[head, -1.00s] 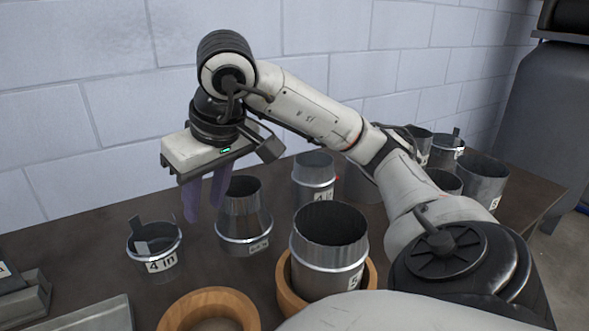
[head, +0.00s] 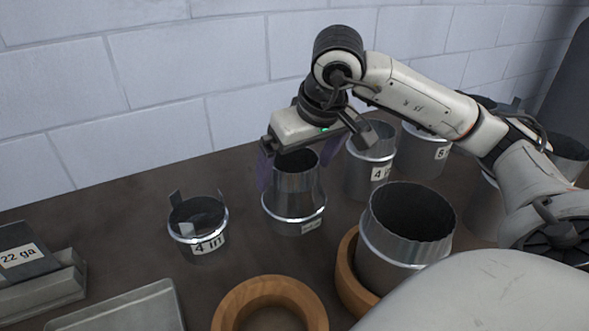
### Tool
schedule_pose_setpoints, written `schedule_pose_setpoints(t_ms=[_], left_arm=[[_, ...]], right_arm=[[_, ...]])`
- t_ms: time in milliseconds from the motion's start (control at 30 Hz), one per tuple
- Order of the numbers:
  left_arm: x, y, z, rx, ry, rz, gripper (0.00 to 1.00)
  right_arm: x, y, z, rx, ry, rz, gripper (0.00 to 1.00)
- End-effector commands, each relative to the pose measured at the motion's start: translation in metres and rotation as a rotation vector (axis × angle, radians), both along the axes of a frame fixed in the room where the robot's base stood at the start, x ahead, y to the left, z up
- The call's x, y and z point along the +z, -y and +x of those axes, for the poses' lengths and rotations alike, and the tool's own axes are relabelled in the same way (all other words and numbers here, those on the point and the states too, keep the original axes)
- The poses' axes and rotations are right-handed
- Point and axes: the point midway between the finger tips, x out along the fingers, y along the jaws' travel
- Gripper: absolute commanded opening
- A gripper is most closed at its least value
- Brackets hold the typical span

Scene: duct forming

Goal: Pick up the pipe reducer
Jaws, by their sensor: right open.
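The pipe reducer (head: 293,208) is a shiny metal piece, narrow at the top and wider at its banded base, with a small label low on its right side. It stands upright on the brown table. My right gripper (head: 296,171) is open at its upper part, with one purple finger on the left of the narrow neck and the other at its right. The gripper body hangs just above the rim and hides some of it. I cannot tell whether the fingers touch the metal. My left gripper is not in view.
A "4 in" collar (head: 197,238) with upright tabs stands left of the reducer. A wide pipe (head: 400,245) in a wooden ring (head: 347,282) stands close at right front. An empty wooden ring (head: 270,290) lies in front. Metal cylinders (head: 370,160) stand behind right.

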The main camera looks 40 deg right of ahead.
Motion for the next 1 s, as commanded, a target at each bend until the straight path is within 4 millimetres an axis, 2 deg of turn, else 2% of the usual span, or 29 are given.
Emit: schedule_pose_setpoints(t_ms=[100, 200, 467, 733, 1000], left_arm=[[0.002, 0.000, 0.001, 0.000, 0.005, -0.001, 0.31], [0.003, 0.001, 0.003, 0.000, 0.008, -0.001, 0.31], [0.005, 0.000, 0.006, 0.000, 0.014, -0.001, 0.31], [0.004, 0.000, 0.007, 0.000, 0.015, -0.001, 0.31], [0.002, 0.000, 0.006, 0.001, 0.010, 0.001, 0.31]], right_arm=[[-0.018, 0.003, 0.006, -0.002, -0.005, 0.001, 1.00], [-0.025, 0.003, 0.009, -0.001, -0.002, 0.001, 1.00], [-0.027, 0.004, 0.011, 0.000, 0.000, -0.001, 1.00], [-0.027, 0.004, 0.011, -0.001, 0.000, 0.000, 0.56], [-0.025, 0.004, 0.011, -0.001, 0.003, 0.000, 0.55]])
